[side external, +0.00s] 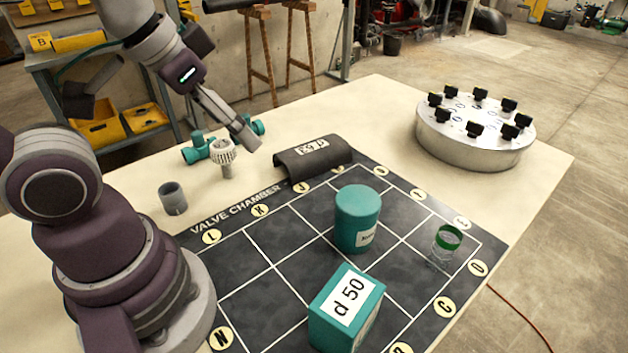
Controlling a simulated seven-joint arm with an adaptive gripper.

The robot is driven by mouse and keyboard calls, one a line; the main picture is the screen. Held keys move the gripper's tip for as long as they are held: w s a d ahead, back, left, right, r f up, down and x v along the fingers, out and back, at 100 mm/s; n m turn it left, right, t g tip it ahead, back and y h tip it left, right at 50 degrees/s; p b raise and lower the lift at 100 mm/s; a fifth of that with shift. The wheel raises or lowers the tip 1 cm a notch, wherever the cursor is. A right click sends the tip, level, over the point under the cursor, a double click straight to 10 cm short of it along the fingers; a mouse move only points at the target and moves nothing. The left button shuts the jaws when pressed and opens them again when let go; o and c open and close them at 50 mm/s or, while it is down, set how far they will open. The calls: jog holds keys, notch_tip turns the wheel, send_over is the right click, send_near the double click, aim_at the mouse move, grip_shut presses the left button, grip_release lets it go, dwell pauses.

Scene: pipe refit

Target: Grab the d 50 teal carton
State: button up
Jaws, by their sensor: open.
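The d 50 teal carton (345,309) stands on the dark grid mat at the front, with a white "d 50" label on its top. My gripper (250,143) is in the air at the upper left of the table, near the white slotted fitting. It is open, though its fingers look small and partly overlapped from this side. Nothing shows between the fingers. The gripper is well apart from the carton, which lies toward the lower right of it. The carton's lower front edge is near the bottom of the picture.
A teal cylinder (357,219) stands on the mat (243,261) behind the carton. A green-lidded clear jar (446,243) is at right. A dark curved shell (312,159), white slotted fitting (224,155), grey cup (173,198) and teal valve fitting (197,147) stand behind. A round metal flange (474,140) is far right.

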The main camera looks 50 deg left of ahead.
aim_at(347, 308)
jog(key=o, duration=0.3)
